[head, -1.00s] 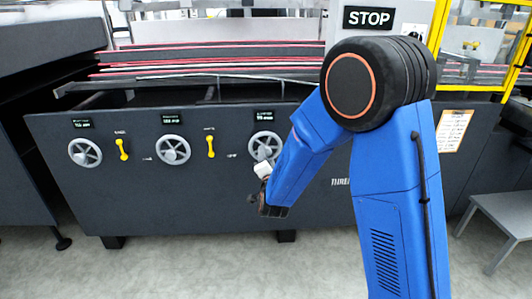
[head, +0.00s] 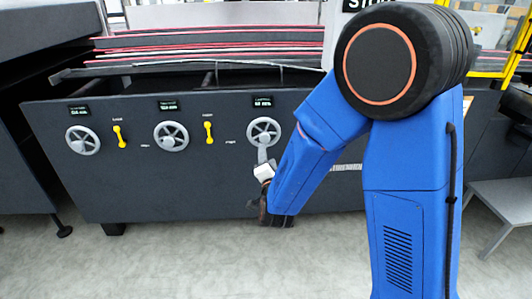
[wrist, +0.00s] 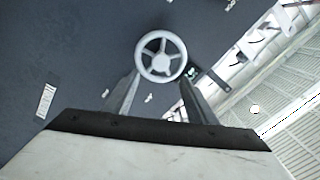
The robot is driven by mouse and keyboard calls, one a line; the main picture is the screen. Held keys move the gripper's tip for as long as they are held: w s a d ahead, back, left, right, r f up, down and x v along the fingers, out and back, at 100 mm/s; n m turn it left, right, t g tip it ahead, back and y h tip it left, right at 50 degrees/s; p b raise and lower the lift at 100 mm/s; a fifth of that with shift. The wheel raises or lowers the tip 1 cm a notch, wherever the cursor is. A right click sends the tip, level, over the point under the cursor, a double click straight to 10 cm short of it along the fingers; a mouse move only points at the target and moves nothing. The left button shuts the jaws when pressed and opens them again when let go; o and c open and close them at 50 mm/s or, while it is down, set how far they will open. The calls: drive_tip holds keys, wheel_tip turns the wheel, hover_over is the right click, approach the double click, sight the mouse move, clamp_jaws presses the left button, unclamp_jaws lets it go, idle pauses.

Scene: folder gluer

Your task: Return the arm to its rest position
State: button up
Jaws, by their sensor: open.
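My blue arm with its black elbow fills the right of the head view. My gripper (head: 264,154) hangs at its end, in front of the machine's dark panel and just below the right handwheel (head: 264,132). In the wrist view my gripper (wrist: 158,98) has its two grey fingers spread apart with nothing between them. The grey handwheel (wrist: 161,56) shows beyond the fingertips, and I see no contact with it.
The dark panel (head: 200,195) also carries a left handwheel (head: 83,140), a middle handwheel (head: 171,136) and yellow levers (head: 208,132), each wheel below a small display. A grey step (head: 500,205) stands at the right. The floor in front is clear.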

drive_tip(key=s+d+r+n+g+y, duration=0.3)
drive_tip(key=s+d+r+n+g, duration=0.35)
drive_tip(key=s+d, duration=0.3)
drive_tip(key=s+d+n+g+h, duration=0.1)
drive_tip(key=s+d, duration=0.5)
drive_tip(key=s, duration=0.8)
drive_tip(key=s+d+n+g+h, duration=0.2)
drive_tip(key=s+d+n+g, duration=0.2)
drive_tip(key=s, duration=1)
drive_tip(key=d+g, duration=0.1)
drive_tip(key=d, duration=0.1)
drive_tip(key=shift+s+d+g, duration=0.15)
drive_tip(key=shift+d+g, duration=0.2)
drive_tip(key=shift+f+n, duration=0.1)
drive_tip(key=shift+n, duration=0.15)
